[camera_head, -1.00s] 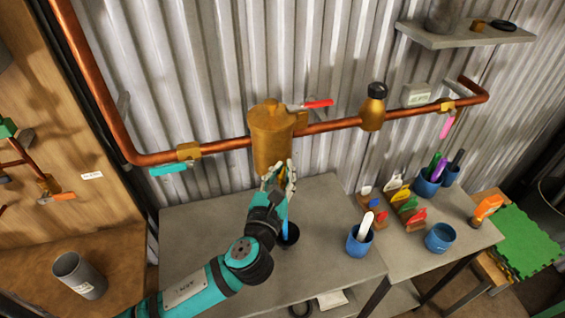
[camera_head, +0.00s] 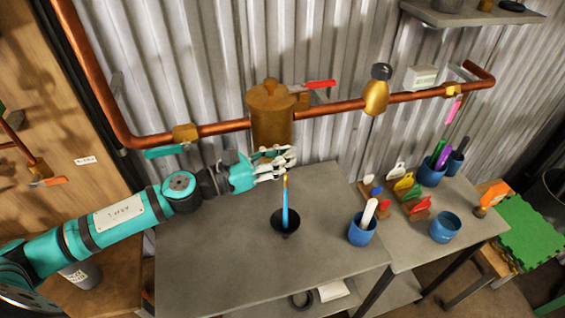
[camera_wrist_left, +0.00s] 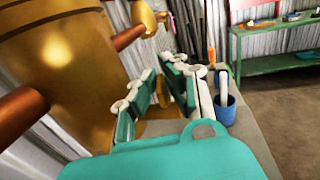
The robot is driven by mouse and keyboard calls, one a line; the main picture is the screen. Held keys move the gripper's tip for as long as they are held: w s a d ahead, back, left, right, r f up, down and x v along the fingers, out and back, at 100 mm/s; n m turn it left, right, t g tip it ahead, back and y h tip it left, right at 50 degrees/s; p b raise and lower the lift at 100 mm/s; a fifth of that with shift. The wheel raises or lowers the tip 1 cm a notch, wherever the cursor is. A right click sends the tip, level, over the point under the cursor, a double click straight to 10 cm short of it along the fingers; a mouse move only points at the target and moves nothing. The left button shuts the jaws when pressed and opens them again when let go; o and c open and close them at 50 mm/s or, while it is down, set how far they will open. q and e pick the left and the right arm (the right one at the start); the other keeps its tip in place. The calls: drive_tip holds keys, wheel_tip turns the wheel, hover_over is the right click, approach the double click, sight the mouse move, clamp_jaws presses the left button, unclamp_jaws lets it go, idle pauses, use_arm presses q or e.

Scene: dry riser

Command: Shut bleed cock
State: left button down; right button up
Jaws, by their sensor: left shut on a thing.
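The brass vessel (camera_head: 271,115) sits on the copper pipe and fills the left of the wrist view (camera_wrist_left: 62,65). The bleed cock is under it; its small brass spout (camera_head: 285,180) points down. A thin blue stream (camera_head: 286,202) runs from the spout into a black funnel (camera_head: 285,224) on the table. My left gripper (camera_head: 275,163) reaches in from the left just below the vessel. In the left wrist view its fingers (camera_wrist_left: 165,98) close around a small brass piece (camera_wrist_left: 163,91), apparently the bleed cock's handle. The fingers partly hide it. My right gripper is not in view.
The pipe carries a teal lever (camera_head: 165,152), a red lever (camera_head: 319,84) and a pink lever (camera_head: 453,112). A grey table (camera_head: 225,275) below holds blue cups (camera_head: 362,230) and coloured tags at the right. The table is clear around the funnel.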

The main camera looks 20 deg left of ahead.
use_arm(q)
drive_tip(key=shift+m+g+h+b, duration=0.45)
drive_tip(key=shift+m+g+h, duration=0.05)
drive_tip(key=shift+g, duration=0.1)
drive_tip(key=c, duration=1.4)
unclamp_jaws()
drive_tip(key=shift+c, duration=0.2)
drive_tip(key=shift+r, duration=0.1)
